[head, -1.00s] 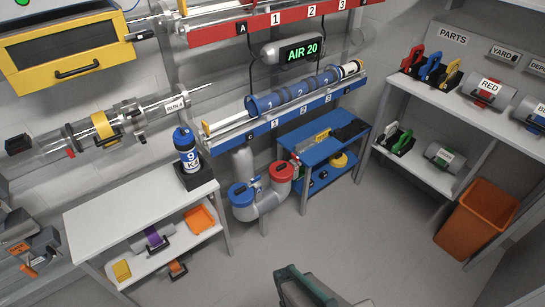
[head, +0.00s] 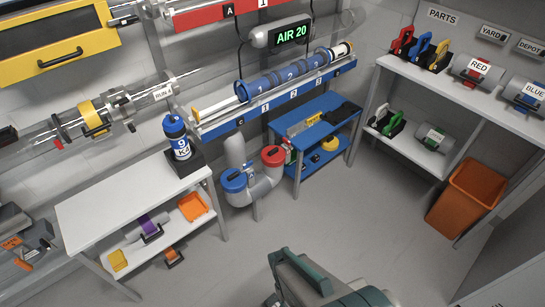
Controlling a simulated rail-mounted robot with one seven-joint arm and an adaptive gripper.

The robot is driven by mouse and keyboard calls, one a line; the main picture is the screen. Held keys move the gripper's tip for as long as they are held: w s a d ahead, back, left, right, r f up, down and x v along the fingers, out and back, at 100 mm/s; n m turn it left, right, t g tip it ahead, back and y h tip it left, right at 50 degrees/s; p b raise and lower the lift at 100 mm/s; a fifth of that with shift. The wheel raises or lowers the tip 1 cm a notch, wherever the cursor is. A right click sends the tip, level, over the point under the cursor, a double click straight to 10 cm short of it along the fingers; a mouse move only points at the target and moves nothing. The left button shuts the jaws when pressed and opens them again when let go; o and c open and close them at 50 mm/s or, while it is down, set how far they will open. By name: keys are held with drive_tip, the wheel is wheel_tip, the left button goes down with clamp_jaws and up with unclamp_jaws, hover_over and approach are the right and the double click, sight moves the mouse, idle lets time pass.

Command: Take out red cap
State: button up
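A red cap (head: 272,156) sits on the right upright end of a grey U-shaped pipe (head: 258,193), in the middle of the head view. A blue cap (head: 236,181) with a handle sits on the pipe's left end. A red part with a handle (head: 403,41) stands on the parts shelf at upper right, beside a blue one (head: 420,48) and a yellow one (head: 440,56). A grey cylinder labelled RED (head: 476,70) lies to their right. Part of my arm shows at the bottom centre, but my gripper is not visible.
A blue cart (head: 318,118) with tools stands right of the pipe. An orange bin (head: 467,198) stands at right. The central floor is open.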

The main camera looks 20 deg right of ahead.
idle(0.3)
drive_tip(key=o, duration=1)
